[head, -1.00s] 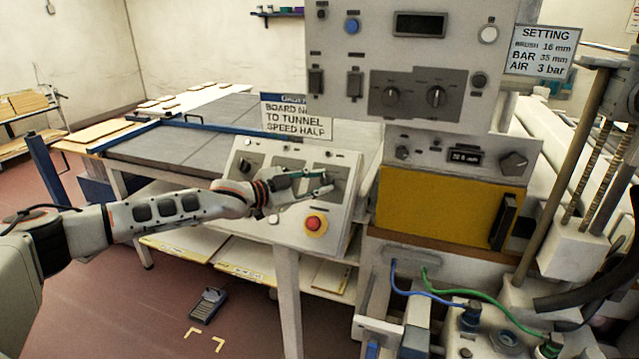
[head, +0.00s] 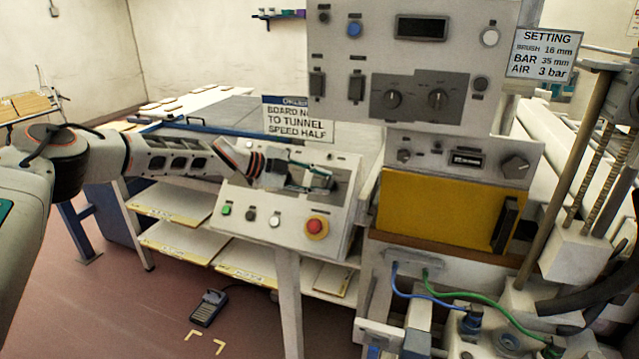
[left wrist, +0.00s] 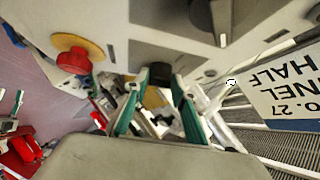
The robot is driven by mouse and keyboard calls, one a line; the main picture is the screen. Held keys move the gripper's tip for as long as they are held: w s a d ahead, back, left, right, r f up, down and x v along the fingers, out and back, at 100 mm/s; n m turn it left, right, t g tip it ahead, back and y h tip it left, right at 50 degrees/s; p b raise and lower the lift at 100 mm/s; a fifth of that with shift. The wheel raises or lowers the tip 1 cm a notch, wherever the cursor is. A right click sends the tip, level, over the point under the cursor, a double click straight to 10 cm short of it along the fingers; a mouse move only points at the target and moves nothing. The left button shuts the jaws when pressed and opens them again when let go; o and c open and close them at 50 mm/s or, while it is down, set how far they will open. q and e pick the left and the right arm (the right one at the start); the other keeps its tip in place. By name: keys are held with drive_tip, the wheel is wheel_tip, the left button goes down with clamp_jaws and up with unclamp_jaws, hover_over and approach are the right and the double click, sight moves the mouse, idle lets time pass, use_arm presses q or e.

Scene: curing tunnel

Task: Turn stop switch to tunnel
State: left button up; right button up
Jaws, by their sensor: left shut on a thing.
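The sloping control panel (head: 285,238) stands on a post, with two grey switch plates on its upper part. My left gripper (head: 318,181) reaches in from the left over the right-hand plate (head: 342,187). In the left wrist view the green-padded fingers of my left gripper (left wrist: 158,92) are shut around a small dark switch knob (left wrist: 160,72). The head view mostly hides this knob behind the fingers. Another dark knob (left wrist: 208,17) shows on a dark plate in the wrist view. The panel's lettering is too small to read. My right gripper is out of view.
A red stop button on a yellow base (head: 317,227) sits below the gripper, with a green button (head: 227,209) and others to its left. A sign (head: 296,120) stands behind the panel. A tall cabinet with knobs (head: 350,45) rises close behind and right.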

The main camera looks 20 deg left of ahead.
use_arm(q)
drive_tip(key=shift+w+d+r+m+g+y, duration=0.1)
drive_tip(key=shift+m+g+y, duration=0.1)
drive_tip(key=shift+m+g, duration=0.55)
drive_tip(key=shift+w+m+g+y, duration=0.1)
drive_tip(key=shift+m+g+y, duration=0.1)
drive_tip(key=shift+m+g, duration=0.5)
drive_tip(key=shift+s+m, duration=0.1)
drive_tip(key=shift+m, duration=0.25)
drive_tip(key=o, duration=1.1)
drive_tip(key=v, duration=1.2)
